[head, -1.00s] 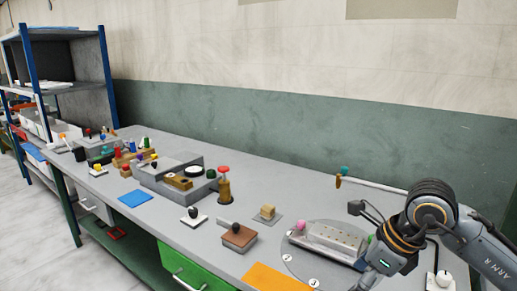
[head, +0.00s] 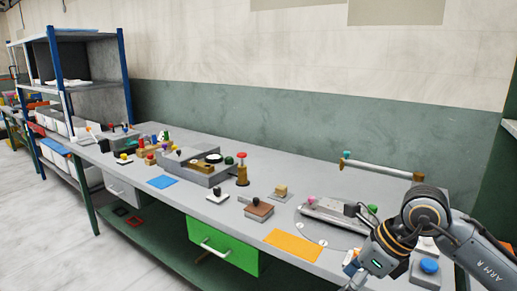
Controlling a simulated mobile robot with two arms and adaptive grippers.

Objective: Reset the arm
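My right arm (head: 435,235) comes in from the right and bends down over the right end of the grey workbench. Its gripper (head: 354,272) points down and left at the front edge of the bench, cut by the lower part of the picture. Its fingers are too small and hidden to tell whether they are open or shut. My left gripper is not in view. The grey press-like fixture (head: 335,213) with a pink knob and a green knob lies just behind my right arm.
An orange mat (head: 293,244) and a wooden block with a dark knob (head: 259,210) lie left of the arm. A blue button box (head: 428,267) is close below the arm. A rod (head: 383,168) runs along the back. A green drawer (head: 222,245) protrudes below the bench.

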